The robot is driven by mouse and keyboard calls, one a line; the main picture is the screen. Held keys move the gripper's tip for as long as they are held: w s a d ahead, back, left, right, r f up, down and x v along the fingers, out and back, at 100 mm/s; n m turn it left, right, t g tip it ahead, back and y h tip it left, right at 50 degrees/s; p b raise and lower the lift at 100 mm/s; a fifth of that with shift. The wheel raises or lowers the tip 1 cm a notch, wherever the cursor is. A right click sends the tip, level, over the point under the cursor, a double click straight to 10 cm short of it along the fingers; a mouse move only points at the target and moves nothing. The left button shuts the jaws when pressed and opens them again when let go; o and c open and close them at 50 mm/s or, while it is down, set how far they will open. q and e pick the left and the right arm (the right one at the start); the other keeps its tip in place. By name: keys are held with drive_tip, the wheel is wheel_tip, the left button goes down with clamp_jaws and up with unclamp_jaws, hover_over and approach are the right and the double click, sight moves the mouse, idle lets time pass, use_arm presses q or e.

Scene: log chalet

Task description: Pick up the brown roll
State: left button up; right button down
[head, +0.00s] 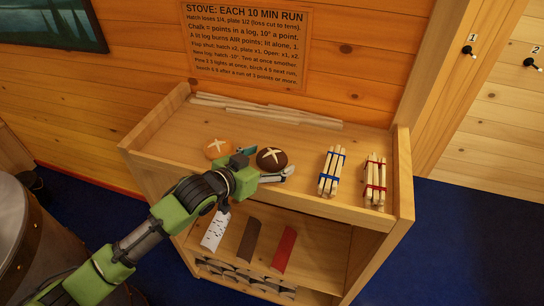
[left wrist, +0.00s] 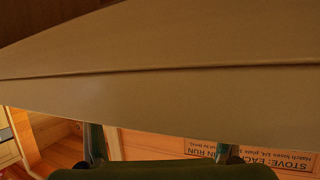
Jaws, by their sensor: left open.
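The brown roll (head: 271,159) is dark and round with a pale cross on top. It sits on the wooden shelf top (head: 305,150). My left gripper (head: 264,163) is open, with one finger on the roll's left side and one at its near right side. I cannot tell whether they touch it. In the left wrist view both fingers (left wrist: 162,150) show apart at the bottom. A broad brown surface (left wrist: 160,70) fills most of that view, and I cannot tell what it is. My right gripper is not in view.
An orange-brown roll (head: 217,148) lies just left of the gripper. Blue-banded sticks (head: 331,172) and red-banded sticks (head: 375,181) stand to the right. Thin strips (head: 265,111) lie along the back. The lower shelf holds white, brown and red pieces (head: 285,249).

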use_arm(q)
drive_tip(key=c, duration=1.2)
drive_tip(key=shift+r, duration=0.1)
